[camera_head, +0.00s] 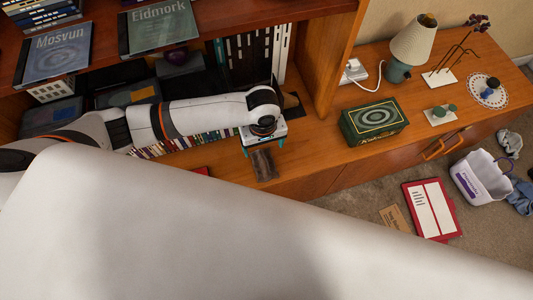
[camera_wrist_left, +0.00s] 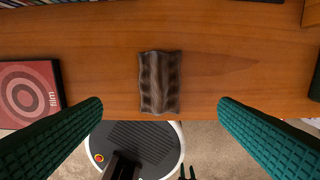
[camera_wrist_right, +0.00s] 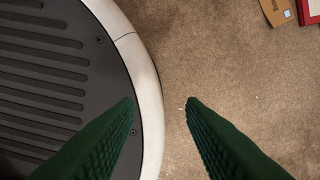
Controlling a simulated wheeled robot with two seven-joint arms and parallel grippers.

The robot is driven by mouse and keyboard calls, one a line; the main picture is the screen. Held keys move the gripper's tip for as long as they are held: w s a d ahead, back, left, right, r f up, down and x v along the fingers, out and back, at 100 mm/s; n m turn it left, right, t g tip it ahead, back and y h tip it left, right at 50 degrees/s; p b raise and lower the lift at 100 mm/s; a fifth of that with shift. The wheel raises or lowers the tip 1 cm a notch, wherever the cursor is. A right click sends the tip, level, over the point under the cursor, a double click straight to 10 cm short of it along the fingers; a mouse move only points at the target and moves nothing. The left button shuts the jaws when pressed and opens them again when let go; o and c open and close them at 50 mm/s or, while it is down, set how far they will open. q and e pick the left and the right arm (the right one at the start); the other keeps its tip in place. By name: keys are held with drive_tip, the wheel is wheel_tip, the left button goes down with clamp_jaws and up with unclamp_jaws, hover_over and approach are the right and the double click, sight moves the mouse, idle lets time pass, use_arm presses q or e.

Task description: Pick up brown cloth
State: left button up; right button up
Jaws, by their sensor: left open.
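The brown cloth (camera_head: 264,165) lies folded and wavy near the front edge of the wooden cabinet top. In the left wrist view the cloth (camera_wrist_left: 160,82) lies near the middle, ahead of and between the spread fingers. My left gripper (camera_head: 262,148) is open above the cloth, with its green fingers (camera_wrist_left: 160,125) apart and nothing between them. My right gripper (camera_wrist_right: 160,103) shows only in the right wrist view. Its fingers are apart and empty over my base and the carpet.
A red book marked "film" (camera_wrist_left: 28,92) lies left of the cloth. A dark green box (camera_head: 374,120) stands to the right past an upright wooden panel (camera_head: 333,60). Books (camera_head: 175,147) line the shelf behind. The wood around the cloth is bare.

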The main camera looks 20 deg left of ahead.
use_arm(q)
hover_over(264, 160)
wheel_tip(264, 160, down, 4)
drive_tip(key=shift+s+f+b, duration=0.1)
drive_tip(key=shift+b, duration=0.2)
drive_tip(key=shift+f, duration=0.55)
wheel_tip(264, 160, down, 5)
drive_tip(key=shift+r+b, duration=0.1)
drive_tip(key=shift+b, duration=0.45)
drive_tip(key=c, duration=1)
use_arm(e)
drive_tip(key=shift+s+a+f, duration=0.1)
drive_tip(key=shift+s+f, duration=0.85)
drive_tip(key=shift+s, duration=0.2)
